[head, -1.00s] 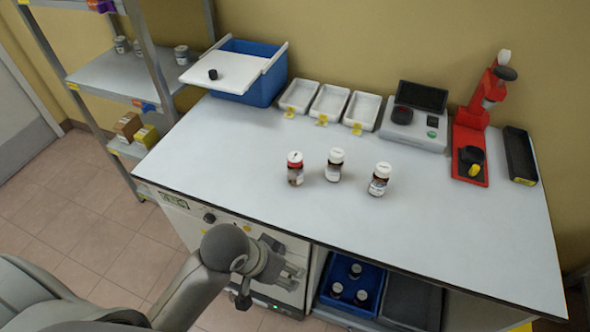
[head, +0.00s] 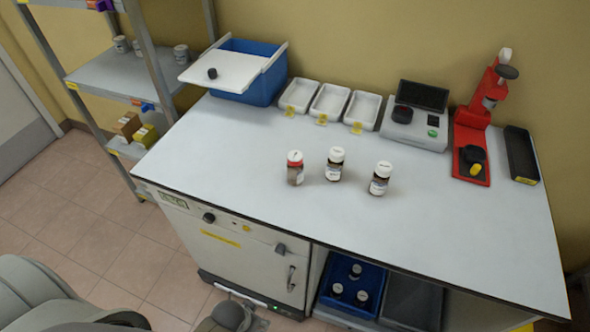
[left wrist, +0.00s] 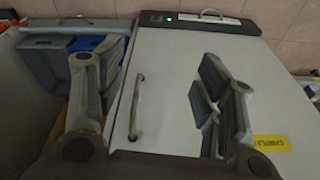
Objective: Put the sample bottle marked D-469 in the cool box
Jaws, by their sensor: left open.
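Three small sample bottles stand upright on the white worktop in the head view: one with a red band under its cap (head: 295,168), a middle one (head: 334,164) and a right one (head: 380,178). Their labels are too small to read, so I cannot tell which is D-469. The blue cool box (head: 264,88) stands at the back left; its white lid (head: 222,71) with a black knob sits shifted left, leaving part of the box open. My left gripper (left wrist: 152,95) is open and empty in the left wrist view, in front of the cabinet door. My right gripper is not visible.
Three white trays (head: 329,103), a grey instrument (head: 414,115), a red press (head: 471,145) and a black tray (head: 520,155) line the back. A shelf rack (head: 120,75) stands left. More bottles sit in a blue crate (head: 350,306) below. The worktop's front is clear.

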